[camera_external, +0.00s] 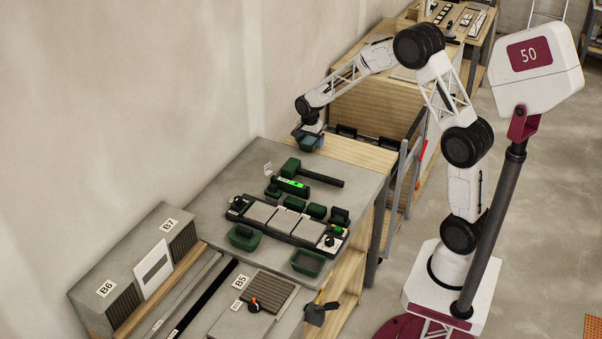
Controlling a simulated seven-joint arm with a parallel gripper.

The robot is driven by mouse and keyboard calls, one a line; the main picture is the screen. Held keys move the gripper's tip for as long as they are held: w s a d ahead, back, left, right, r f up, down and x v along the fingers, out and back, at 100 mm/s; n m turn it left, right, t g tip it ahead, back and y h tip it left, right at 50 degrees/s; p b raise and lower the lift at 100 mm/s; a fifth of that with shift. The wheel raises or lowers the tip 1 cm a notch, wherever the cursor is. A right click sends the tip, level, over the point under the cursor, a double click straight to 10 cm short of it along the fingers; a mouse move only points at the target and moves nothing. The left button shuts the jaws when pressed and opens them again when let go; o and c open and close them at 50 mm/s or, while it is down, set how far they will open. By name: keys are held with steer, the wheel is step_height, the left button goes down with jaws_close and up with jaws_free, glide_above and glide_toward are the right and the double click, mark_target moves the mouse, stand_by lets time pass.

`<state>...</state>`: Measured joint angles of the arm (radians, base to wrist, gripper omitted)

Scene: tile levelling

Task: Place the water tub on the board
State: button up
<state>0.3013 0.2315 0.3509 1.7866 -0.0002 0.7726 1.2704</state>
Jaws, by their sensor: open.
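A small green tub with a blue-grey inside, which looks like the water tub (308,144), is at the far end of the grey worktop, by the edge of a pale wooden surface (360,154). My gripper (311,129) is right above it, at its rim, and is open. The fingers are too small to tell whether they touch the tub. A dark board (262,228) with several pale tiles lies across the middle of the worktop. Which surface the task calls the board is not clear from this view.
Two other green tubs stand near the dark board, one at left (243,237) and one in front (307,263). A green-headed mallet (314,174) and a level with a green light (290,186) lie between my gripper and the dark board. A grey box (140,268) stands at left.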

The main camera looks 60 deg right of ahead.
step_height(320, 180, up, 12)
steer(key=shift+f, duration=0.25)
stand_by(0.3)
stand_by(0.4)
steer(key=s+a+r+n, duration=0.3)
steer(key=s+a+r, duration=0.15)
steer(key=s, duration=0.25)
steer(key=s+a+r+n+t, duration=0.1)
steer(key=s+a+r+n, duration=0.15)
steer(key=s+a, duration=0.3)
steer(key=s+a+r+n, duration=0.3)
steer(key=s+a+r, duration=0.15)
steer(key=s, duration=0.25)
steer(key=s+a+n, duration=0.4)
steer(key=s, duration=0.8)
steer(key=s+a+n+t, duration=0.1)
steer(key=s+a+n, duration=0.3)
steer(key=s, duration=0.9)
steer(key=shift+f+n+t, duration=0.3)
steer(key=shift+f+n, duration=0.15)
steer(key=shift+n, duration=0.2)
